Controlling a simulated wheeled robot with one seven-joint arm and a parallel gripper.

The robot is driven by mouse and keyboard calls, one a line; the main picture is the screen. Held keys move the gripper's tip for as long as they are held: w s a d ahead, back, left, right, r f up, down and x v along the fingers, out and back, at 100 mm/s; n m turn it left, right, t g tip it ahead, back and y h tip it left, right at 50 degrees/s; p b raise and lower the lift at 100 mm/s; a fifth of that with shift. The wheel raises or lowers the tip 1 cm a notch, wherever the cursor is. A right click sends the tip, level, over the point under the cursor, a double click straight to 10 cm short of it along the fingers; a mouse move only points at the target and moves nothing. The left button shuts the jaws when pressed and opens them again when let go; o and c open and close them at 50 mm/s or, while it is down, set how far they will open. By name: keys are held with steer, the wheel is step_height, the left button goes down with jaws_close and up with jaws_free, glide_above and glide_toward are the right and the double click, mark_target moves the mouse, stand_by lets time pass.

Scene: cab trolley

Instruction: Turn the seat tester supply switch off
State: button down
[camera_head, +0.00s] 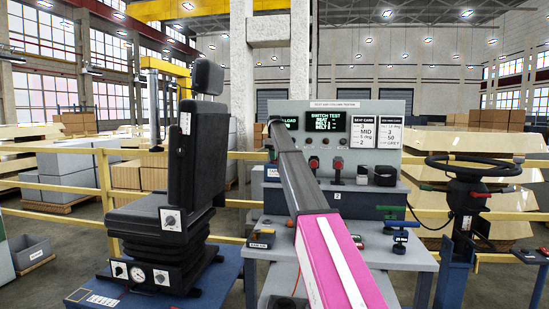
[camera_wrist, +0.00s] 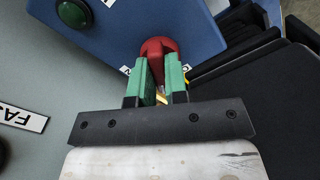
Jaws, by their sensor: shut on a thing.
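In the wrist view a red rotary switch (camera_wrist: 156,46) sits on a blue panel (camera_wrist: 195,30). My gripper (camera_wrist: 161,70) has its green-padded fingers on both sides of the switch handle and is shut on it. Small white labels show beside the switch, partly covered by the fingers; I cannot read them fully, so the switch's setting is unclear. In the head view the seat and column tester (camera_head: 383,110) stands behind the bench with its screen (camera_head: 325,121) lit, reading "SWITCH TEST". My arm reaches to the left end of the tester; its end hides the switch there.
A green round button (camera_wrist: 73,13) is on the blue panel. A black seat (camera_head: 195,150) stands close on the left of my arm. A steering wheel on a column (camera_head: 470,172) stands at the right. The bench (camera_head: 400,258) holds several small parts.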

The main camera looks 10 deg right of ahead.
steer(key=n, duration=0.5)
steer(key=shift+n, duration=0.4)
stand_by(0.4)
steer(key=c, duration=1.1)
jaws_free()
steer(key=shift+c, duration=0.2)
step_height(320, 180, up, 11)
steer(key=shift+f, duration=0.1)
